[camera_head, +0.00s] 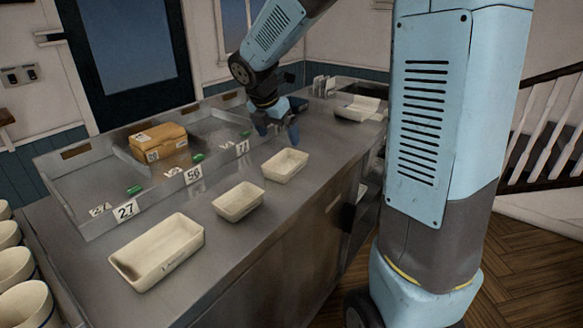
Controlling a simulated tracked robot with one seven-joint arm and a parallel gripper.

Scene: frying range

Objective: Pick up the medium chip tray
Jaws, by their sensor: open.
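Three cream chip trays stand in a row on the steel counter. The nearest (157,252) looks longest. The middle one (238,202), which by its place and size looks like the medium chip tray, is upright and empty. A third tray (284,165) of similar look stands farther along, closest to my gripper. My gripper (278,133) is open and empty, pointing down above the counter, beyond the third tray and beside the metal bin's right end. It is apart from all the trays.
A divided metal bin (90,176) with number tags, green items and a brown box (157,141) lies left of the trays. Another pale tray (357,109) sits at the counter's far end. Cream tubs (24,306) stand at lower left. The counter's right strip is clear.

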